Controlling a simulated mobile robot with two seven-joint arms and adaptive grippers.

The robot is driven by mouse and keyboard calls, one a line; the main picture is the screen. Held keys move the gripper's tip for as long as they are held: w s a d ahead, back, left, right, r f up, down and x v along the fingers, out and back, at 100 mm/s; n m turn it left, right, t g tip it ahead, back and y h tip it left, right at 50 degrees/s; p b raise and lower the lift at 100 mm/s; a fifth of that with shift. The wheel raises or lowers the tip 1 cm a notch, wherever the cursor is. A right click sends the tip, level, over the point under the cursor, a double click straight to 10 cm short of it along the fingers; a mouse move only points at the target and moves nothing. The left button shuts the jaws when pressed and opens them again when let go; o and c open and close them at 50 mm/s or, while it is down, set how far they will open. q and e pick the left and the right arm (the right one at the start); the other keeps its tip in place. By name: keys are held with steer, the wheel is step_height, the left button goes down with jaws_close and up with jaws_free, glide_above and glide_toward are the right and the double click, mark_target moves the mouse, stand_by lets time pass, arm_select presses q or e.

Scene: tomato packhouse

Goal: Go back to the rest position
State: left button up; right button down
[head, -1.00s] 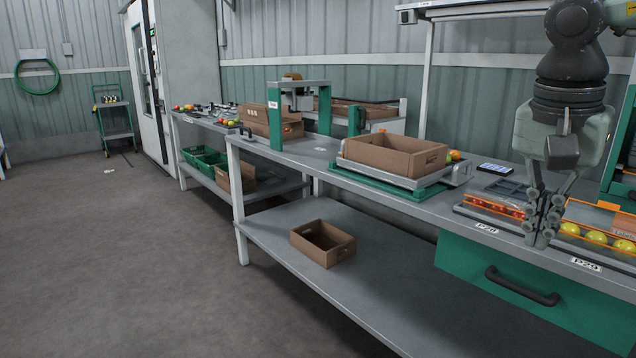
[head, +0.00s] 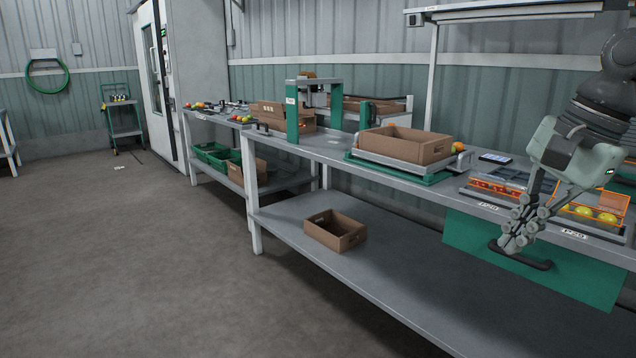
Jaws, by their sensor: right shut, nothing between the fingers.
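My right gripper (head: 514,240) is at the right of the head view, with its grey fingers shut and empty. It is tilted, with the fingertips pointing down and left. In the picture the fingers lie in front of the bench's front edge and the black handle (head: 532,262) of the green drawer (head: 585,272). I cannot tell whether they touch the handle. My left gripper does not show.
The long grey bench (head: 310,150) carries an open cardboard box (head: 405,145) on a green-framed scale, a phone (head: 495,157) and trays of tomatoes (head: 493,188). Another cardboard box (head: 335,231) stands on the lower shelf (head: 400,262). The floor (head: 120,250) at left is clear.

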steer(key=w+d+f+m+t+y, duration=0.3)
steer(key=w+d+m+t, duration=0.25)
steer(key=m, duration=0.45)
steer(key=w+d+f+m+t+y, duration=0.2)
steer(key=w+d+m+t+y, duration=0.25)
steer(key=m, duration=0.55)
steer(key=s+d+f+m+t+h, duration=0.2)
steer(key=d+f+m+h, duration=0.4)
steer(key=f+m, duration=0.4)
steer(key=s+d+f+m+t+h, duration=0.1)
steer(key=s+d+f+m+h, duration=0.1)
steer(key=d+f+m+h, duration=0.65)
steer(key=s+a+f+m+g, duration=0.2)
steer(key=s+f+m, duration=0.2)
steer(key=f, duration=0.4)
steer(key=s+a+f+m+g, duration=0.2)
steer(key=s+f+m, duration=0.2)
steer(key=f, duration=0.3)
steer(key=s+a+f+m+g, duration=0.3)
steer(key=s+f+m, duration=0.1)
steer(key=f, duration=0.4)
steer(key=s+a+f+m+g+y, duration=0.1)
steer(key=s+a+f+m+g, duration=0.1)
steer(key=s+a+f, duration=0.4)
steer(key=s+a+f+m+g+y, duration=0.2)
steer(key=s+a+f+m, duration=0.3)
steer(key=a, duration=0.6)
steer(key=shift+s+a+f+g+y, duration=0.3)
steer(key=shift+s+f+g, duration=0.4)
steer(key=shift+g, duration=0.1)
